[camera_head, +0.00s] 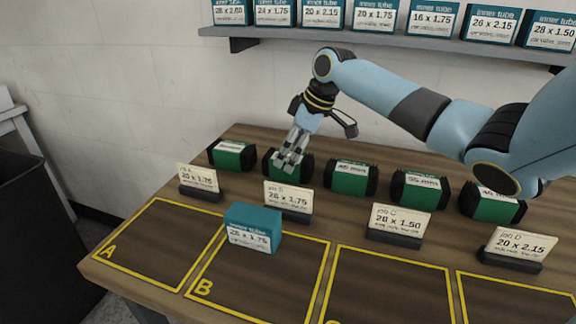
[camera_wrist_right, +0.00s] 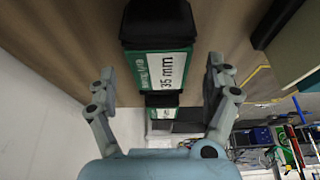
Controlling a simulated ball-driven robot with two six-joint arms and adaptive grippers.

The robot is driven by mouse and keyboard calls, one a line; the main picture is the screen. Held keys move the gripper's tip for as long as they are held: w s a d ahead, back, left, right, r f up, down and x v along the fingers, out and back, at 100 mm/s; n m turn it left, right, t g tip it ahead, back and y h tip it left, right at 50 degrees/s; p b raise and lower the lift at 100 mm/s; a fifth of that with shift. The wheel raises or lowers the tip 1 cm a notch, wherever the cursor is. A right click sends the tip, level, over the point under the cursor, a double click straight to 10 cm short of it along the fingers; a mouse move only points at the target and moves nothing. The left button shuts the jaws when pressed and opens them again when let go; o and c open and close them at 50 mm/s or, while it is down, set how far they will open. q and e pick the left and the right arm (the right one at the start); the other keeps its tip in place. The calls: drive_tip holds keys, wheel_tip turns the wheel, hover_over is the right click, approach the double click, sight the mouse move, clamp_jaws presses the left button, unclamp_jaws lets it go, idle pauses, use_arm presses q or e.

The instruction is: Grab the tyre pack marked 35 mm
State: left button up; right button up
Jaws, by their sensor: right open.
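The tyre pack marked 35 mm (camera_wrist_right: 160,67), black with a green and white label, lies ahead between the spread fingers of my right gripper (camera_wrist_right: 160,88) in the right wrist view. In the head view this gripper (camera_head: 289,160) is open, pointing down at the second green-labelled pack from the left (camera_head: 303,173), and partly hides it. Whether the fingers touch the pack cannot be told. My left gripper is not in view.
Other tyre packs stand to the left (camera_head: 232,155) and right (camera_head: 351,178). Job cards (camera_head: 289,197) stand in front. A teal inner tube box (camera_head: 254,228) sits at yellow-outlined area B. A shelf (camera_head: 400,41) with several inner tube boxes hangs behind the arm.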

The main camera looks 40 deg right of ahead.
drive_tip(key=x, duration=0.4)
drive_tip(key=shift+s+d+f, duration=0.1)
drive_tip(key=shift+s+f, duration=0.05)
drive_tip(key=shift+f, duration=0.05)
drive_tip(key=c, duration=1.7)
drive_tip(key=shift+r, duration=0.1)
